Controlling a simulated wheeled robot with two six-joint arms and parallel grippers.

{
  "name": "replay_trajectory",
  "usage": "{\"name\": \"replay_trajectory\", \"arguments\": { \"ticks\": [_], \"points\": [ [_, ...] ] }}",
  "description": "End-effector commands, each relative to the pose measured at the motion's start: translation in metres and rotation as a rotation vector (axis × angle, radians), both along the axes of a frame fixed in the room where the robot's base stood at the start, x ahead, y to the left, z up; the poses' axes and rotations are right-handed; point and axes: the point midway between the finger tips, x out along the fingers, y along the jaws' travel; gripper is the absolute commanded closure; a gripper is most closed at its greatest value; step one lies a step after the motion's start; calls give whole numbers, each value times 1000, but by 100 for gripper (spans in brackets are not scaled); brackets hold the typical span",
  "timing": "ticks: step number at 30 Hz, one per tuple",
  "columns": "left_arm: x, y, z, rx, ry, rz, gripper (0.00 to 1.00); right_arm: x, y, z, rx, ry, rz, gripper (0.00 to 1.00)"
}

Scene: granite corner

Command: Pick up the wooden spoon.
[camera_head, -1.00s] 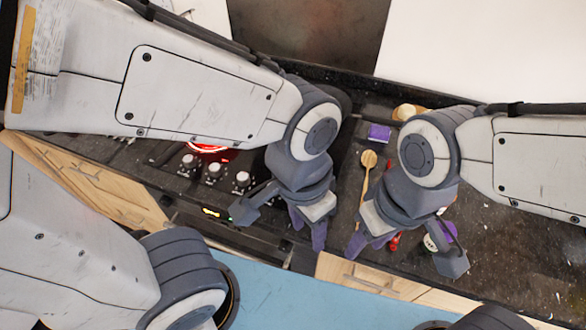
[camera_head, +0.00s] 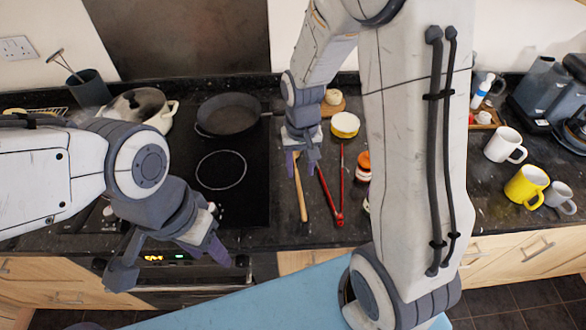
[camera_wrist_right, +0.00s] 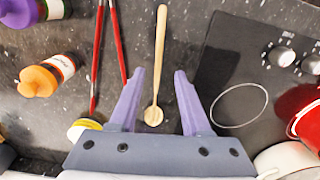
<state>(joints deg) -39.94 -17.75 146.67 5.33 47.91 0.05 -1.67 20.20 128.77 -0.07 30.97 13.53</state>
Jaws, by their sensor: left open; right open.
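The wooden spoon (camera_head: 301,197) lies on the dark granite counter just right of the hob. In the right wrist view the spoon (camera_wrist_right: 160,55) points away from me, its round end between my fingers and its handle reaching beyond them. My right gripper (camera_head: 302,163) is open above the spoon's far end; it shows in the wrist view (camera_wrist_right: 160,82) with a finger on each side of the spoon, apart from it. My left gripper (camera_head: 215,250) is open and empty at the counter's front edge, before the hob.
Red tongs (camera_head: 338,200) lie close right of the spoon, with an orange-capped jar (camera_head: 363,165) beyond. A yellow-sided round container (camera_head: 345,125) stands behind. A frying pan (camera_head: 228,115) and a pot (camera_head: 145,108) are on the hob. Mugs (camera_head: 525,185) stand far right.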

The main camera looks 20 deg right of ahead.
Motion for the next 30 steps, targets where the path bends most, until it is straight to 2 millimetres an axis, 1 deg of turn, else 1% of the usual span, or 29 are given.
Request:
{"name": "replay_trajectory", "arguments": {
  "ticks": [1,3,6,11,14,18,21,25,30],
  "points": [
    [0,0,1,0,0,0,50,-2,0,-9,-1,7,-1,53],
    [0,0,3,0,0,0,50,-2,0,-20,-1,7,1,53],
    [0,0,4,0,0,0,50,-2,1,-33,0,5,2,53],
    [0,0,5,0,0,0,50,-2,1,-43,0,3,3,53],
    [0,0,10,0,0,0,50,-5,1,-52,0,7,4,53],
    [0,0,17,0,0,1,50,-9,0,-71,0,8,3,53],
    [0,0,18,0,0,1,50,-8,0,-84,0,5,4,53],
    [0,0,18,0,0,1,50,-7,0,-92,0,2,4,53],
    [0,0,18,0,0,1,50,-7,0,-93,0,0,4,53]
  ]
}}
